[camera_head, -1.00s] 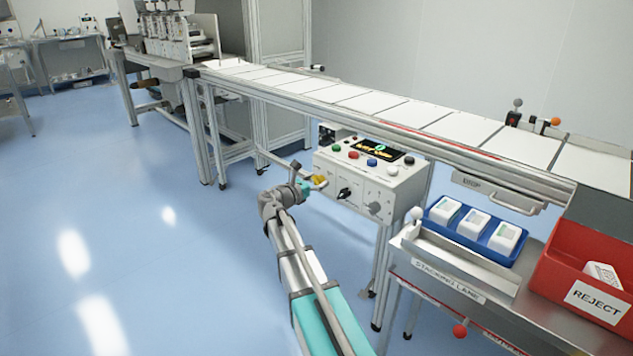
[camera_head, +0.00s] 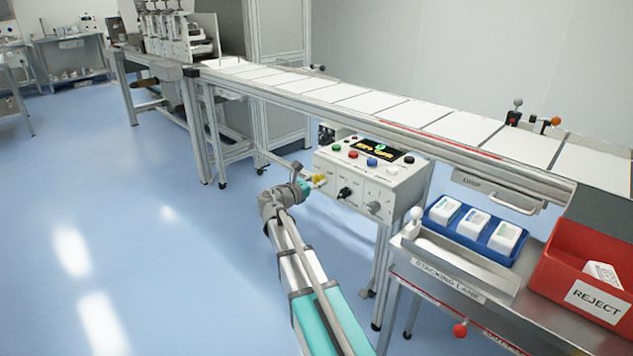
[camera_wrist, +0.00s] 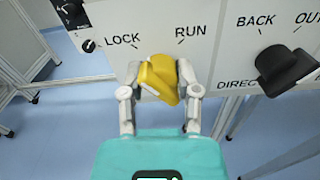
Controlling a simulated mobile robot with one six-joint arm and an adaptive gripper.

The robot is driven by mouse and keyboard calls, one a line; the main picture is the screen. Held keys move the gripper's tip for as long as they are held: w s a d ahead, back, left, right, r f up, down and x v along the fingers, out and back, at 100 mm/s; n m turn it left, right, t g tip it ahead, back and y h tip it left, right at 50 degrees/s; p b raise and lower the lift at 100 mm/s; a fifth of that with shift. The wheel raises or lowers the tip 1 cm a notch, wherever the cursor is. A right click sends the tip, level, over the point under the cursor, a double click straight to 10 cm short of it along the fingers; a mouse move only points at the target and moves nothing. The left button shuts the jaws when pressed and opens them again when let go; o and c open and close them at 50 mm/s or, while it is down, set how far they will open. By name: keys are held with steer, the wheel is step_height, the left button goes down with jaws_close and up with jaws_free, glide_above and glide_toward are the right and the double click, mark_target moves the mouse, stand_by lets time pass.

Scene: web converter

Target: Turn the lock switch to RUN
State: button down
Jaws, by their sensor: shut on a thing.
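The lock switch is a yellow knob (camera_wrist: 158,78) on the front of the white control box, below the printed words LOCK and RUN in the wrist view. My gripper (camera_wrist: 160,95) is shut on it, one finger on each side. The knob looks tilted, its top nearer upright between the two words; its exact pointing is hard to tell behind the fingers. In the head view the yellow knob (camera_head: 319,178) shows at the left of the box front (camera_head: 362,187), with my gripper (camera_head: 314,182) at it.
A black direction knob (camera_wrist: 285,68) sits just right of my gripper, marked BACK and OUT. Coloured buttons and a lit display (camera_head: 374,151) are on the box top. The conveyor (camera_head: 400,113) runs behind. A blue tray (camera_head: 446,234) and red reject bin (camera_head: 560,275) stand at right.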

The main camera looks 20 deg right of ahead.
steer(key=m, duration=0.4)
steer(key=shift+d+r, duration=0.1)
steer(key=m, duration=0.4)
steer(key=shift+m, duration=0.4)
steer(key=m, duration=0.4)
steer(key=shift+m, duration=0.3)
steer(key=shift+s+m, duration=0.15)
steer(key=shift+m, duration=1.75)
steer(key=shift+f, duration=0.2)
steer(key=shift+s, duration=0.1)
steer(key=shift+c, duration=1.5)
jaws_free()
